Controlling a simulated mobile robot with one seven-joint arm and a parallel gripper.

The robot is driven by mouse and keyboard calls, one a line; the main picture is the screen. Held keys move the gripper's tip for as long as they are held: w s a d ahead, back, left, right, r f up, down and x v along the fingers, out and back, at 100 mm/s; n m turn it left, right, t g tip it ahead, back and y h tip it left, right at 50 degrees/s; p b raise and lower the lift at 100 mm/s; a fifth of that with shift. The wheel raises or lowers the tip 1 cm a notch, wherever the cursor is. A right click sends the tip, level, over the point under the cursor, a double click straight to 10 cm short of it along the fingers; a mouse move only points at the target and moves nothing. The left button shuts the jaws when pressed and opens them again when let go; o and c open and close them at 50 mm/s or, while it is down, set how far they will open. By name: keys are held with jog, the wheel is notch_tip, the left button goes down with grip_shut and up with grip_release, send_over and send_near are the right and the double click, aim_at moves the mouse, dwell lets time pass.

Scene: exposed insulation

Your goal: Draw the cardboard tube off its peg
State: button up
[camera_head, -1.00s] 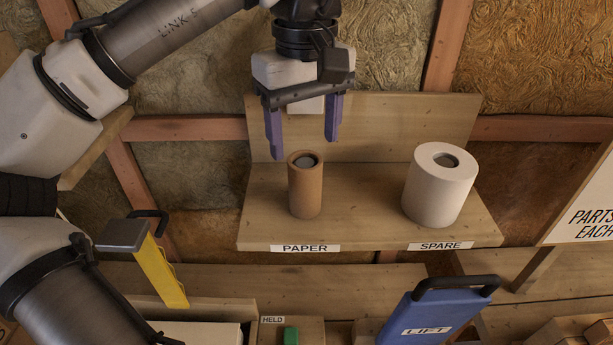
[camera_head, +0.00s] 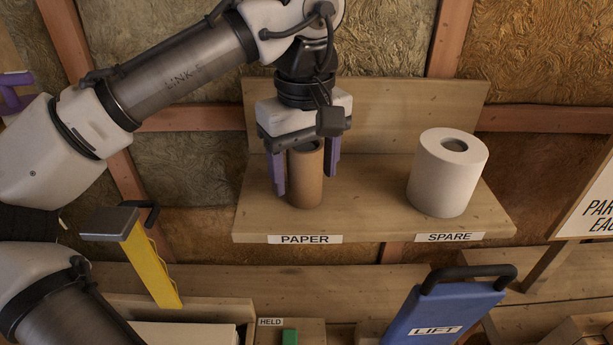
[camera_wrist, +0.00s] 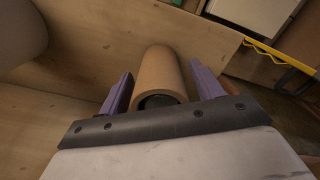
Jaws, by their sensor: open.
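The brown cardboard tube (camera_head: 306,184) stands upright on the wooden shelf (camera_head: 375,220) above the PAPER label. My gripper (camera_head: 306,186) is open and pointing down, with one purple finger on each side of the tube. In the wrist view the tube (camera_wrist: 160,75) lies between the two fingers, with a visible gap on both sides. The tube's upper end is close under the gripper's palm bar. The peg shows only as a dark round end (camera_wrist: 158,101) inside the tube's mouth; the rest is hidden.
A white paper roll (camera_head: 446,172) stands to the right above the SPARE label, with clear shelf between. A wooden backboard (camera_head: 400,120) rises behind the tube. Below are a yellow-bladed tool (camera_head: 152,265) and a blue LIFT panel (camera_head: 440,310).

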aim_at(305, 147)
jog(key=shift+c, duration=0.2)
jog(key=c, duration=1)
jog(key=shift+c, duration=0.2)
jog(key=shift+r+p, duration=0.65)
jog(key=shift+p, duration=0.1)
jog(key=shift+r+p, duration=1.2)
jog(key=shift+r, duration=3.8)
